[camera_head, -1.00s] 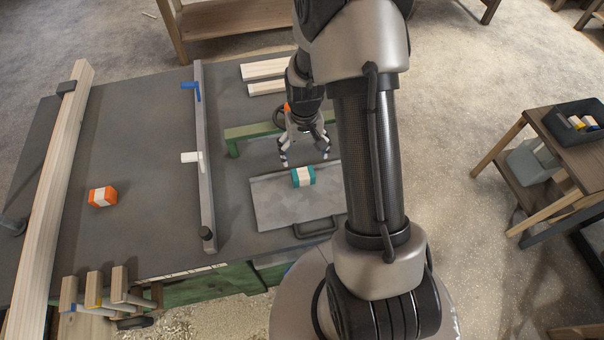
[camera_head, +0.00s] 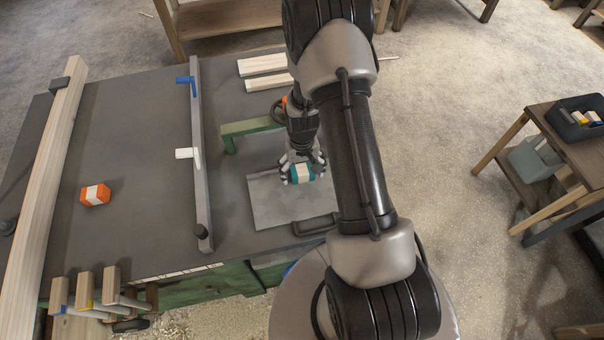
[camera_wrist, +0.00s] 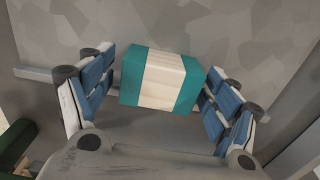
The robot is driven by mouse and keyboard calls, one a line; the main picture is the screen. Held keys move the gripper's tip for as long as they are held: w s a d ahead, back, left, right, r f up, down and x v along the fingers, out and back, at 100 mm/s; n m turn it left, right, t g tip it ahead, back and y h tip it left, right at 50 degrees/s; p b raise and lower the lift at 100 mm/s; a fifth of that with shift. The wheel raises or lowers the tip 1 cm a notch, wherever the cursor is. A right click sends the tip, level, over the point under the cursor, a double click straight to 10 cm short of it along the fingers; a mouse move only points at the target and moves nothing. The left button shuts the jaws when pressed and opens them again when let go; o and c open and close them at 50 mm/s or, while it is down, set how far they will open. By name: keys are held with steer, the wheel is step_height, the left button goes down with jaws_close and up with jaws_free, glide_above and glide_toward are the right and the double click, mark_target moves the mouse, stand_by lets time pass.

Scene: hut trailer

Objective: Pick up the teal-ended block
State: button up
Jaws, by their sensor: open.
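The teal-ended block (camera_head: 302,174) has a white middle band and lies on the grey metal tray (camera_head: 268,207) on the workbench. In the wrist view the block (camera_wrist: 160,80) sits between the blue-padded fingers. My gripper (camera_head: 303,172) is open, with one finger on each side of the block. The left finger is close to the block's left teal end, and the right finger is close to its right end. I cannot tell whether either pad touches. The gripper also shows in the wrist view (camera_wrist: 158,98).
The tray has a dark handle (camera_head: 316,226) at its front. A green frame (camera_head: 248,129) stands behind it. A grey rail (camera_head: 201,150) with clamps is to the left, and an orange-ended block (camera_head: 95,195) lies farther left. Pale planks (camera_head: 265,66) lie at the back.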

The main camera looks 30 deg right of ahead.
steer(key=c, duration=1.1)
steer(key=shift+r, duration=0.15)
steer(key=shift+c, duration=0.2)
